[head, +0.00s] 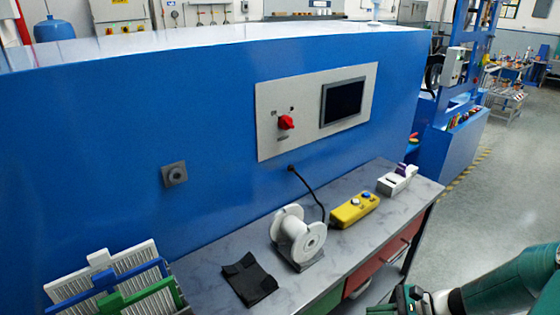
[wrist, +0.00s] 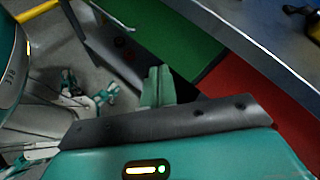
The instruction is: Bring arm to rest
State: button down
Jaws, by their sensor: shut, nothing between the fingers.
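My gripper (wrist: 157,86) shows in the wrist view as two teal fingers side by side, shut with nothing between them. It is apart from the green drawer front (wrist: 180,42) and the red drawer front (wrist: 265,100) behind it. In the head view, my teal arm (head: 515,282) is at the lower right, in front of the workbench and low beside its drawers. The fingertips cannot be made out in the head view.
The grey workbench (head: 222,262) carries a white spool (head: 298,237), black gloves (head: 248,279), a yellow button box (head: 354,210) and a tape dispenser (head: 397,180). A blue machine (head: 130,130) stands behind. Open floor (head: 500,200) lies to the right.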

jog(key=s+a+r+n+h, duration=0.3)
jog(key=s+r+n+h, duration=0.1)
jog(key=r, duration=0.4)
jog(key=s+a+r+n+t+h, duration=0.1)
jog(key=s+a+r+n+h, duration=0.2)
jog(key=r+n, duration=0.4)
jog(key=s+a+r+n+h, duration=0.3)
jog(key=s+r+n+h, duration=0.1)
jog(key=r, duration=0.6)
jog(key=shift+s+a+r+n+t+h, duration=0.2)
jog(key=shift+s+n+t+h, duration=0.15)
jog(key=shift+s+n, duration=0.6)
